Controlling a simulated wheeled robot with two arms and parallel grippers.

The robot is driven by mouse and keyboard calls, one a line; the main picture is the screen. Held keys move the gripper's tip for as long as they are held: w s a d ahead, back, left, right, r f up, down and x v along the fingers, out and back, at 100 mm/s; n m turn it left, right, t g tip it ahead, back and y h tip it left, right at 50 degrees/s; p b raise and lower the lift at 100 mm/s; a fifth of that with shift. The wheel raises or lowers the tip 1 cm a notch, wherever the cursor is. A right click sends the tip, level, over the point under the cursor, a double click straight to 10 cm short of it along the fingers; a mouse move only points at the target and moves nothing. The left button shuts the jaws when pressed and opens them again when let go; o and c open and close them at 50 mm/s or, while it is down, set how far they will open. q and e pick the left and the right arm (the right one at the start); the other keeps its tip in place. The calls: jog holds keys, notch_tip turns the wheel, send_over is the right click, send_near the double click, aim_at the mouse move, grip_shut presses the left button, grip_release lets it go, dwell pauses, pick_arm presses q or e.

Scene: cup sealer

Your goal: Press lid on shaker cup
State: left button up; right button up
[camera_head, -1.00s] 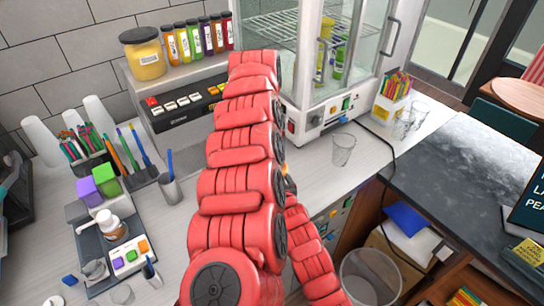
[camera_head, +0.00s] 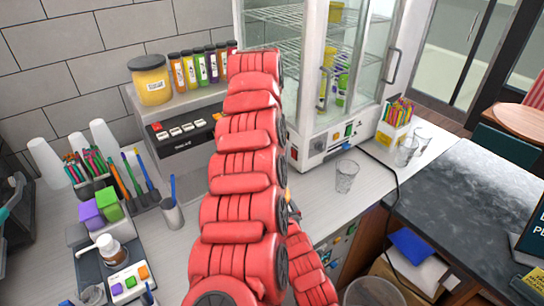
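A clear, empty-looking cup (camera_head: 346,177) stands upright on the counter, right of my red arm. I cannot tell whether it is the shaker cup, and I can make out no lid for certain. My red segmented arms fill the middle of the head view and hide part of the counter. Neither gripper's fingertips show. A small dark and yellow part peeks out beside the arm, too covered to identify.
A glass-doored cabinet (camera_head: 322,139) stands behind the cup. A black button panel (camera_head: 178,131) and a yellow jar (camera_head: 151,88) are at back left. Pen holders and a small dispenser tray (camera_head: 92,272) crowd the left. The dark countertop (camera_head: 470,200) at right is largely clear.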

pick_arm(q)
notch_tip(320, 180, down, 4)
jog(key=b, duration=0.4)
jog(key=shift+w+r, duration=0.1)
jog(key=shift+r, duration=0.1)
notch_tip(320, 180, up, 8)
jog(key=p, duration=0.8)
jog(key=shift+p, duration=0.3)
pick_arm(e)
jog(key=v, duration=1.7)
jog(key=shift+s, duration=0.2)
